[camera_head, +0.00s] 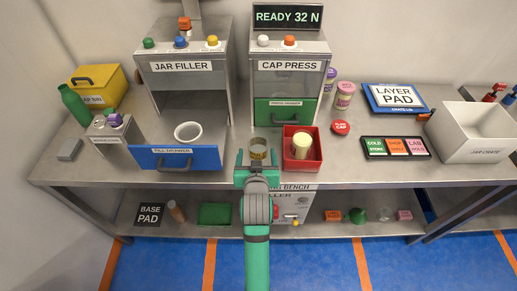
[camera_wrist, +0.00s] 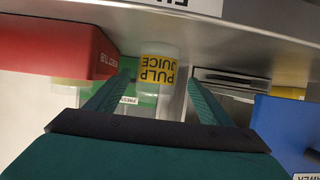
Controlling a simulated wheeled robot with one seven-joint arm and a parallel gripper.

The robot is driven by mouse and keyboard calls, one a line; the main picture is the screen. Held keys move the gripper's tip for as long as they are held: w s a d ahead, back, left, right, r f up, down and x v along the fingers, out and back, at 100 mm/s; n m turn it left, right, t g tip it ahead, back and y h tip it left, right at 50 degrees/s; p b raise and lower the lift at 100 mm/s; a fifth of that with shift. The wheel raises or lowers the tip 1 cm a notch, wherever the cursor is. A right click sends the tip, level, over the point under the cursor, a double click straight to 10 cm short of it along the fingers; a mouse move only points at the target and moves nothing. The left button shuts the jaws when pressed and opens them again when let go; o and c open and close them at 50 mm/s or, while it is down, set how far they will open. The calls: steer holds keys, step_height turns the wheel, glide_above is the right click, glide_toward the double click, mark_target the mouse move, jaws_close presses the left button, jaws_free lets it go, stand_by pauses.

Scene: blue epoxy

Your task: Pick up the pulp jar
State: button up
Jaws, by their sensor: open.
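The pulp jar (camera_head: 258,149) is a clear jar with a yellow label, standing upright on the bench in front of the cap press. In the wrist view, which is upside down, its label reads "PULP JUICE" on the jar (camera_wrist: 157,72). My green gripper (camera_head: 257,160) is open at the jar, with one finger to each side of its near part. In the wrist view my gripper (camera_wrist: 160,88) shows the jar framed between the fingertips, with no clear contact. The fingers partly hide the jar's lower part in the head view.
A red tub (camera_head: 288,158) holding a pale jar (camera_head: 301,145) stands close on the right.

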mark_target(258, 144)
steer(key=shift+d+x, duration=0.15)
steer(key=shift+x, duration=1.2)
steer(key=shift+d+x, duration=0.15)
steer(key=shift+x, duration=1.25)
steer(key=shift+s+f, duration=0.1)
steer(key=shift+f, duration=0.1)
steer(key=shift+c, duration=0.3)
steer(key=shift+a, duration=0.1)
steer(key=c, duration=1.1)
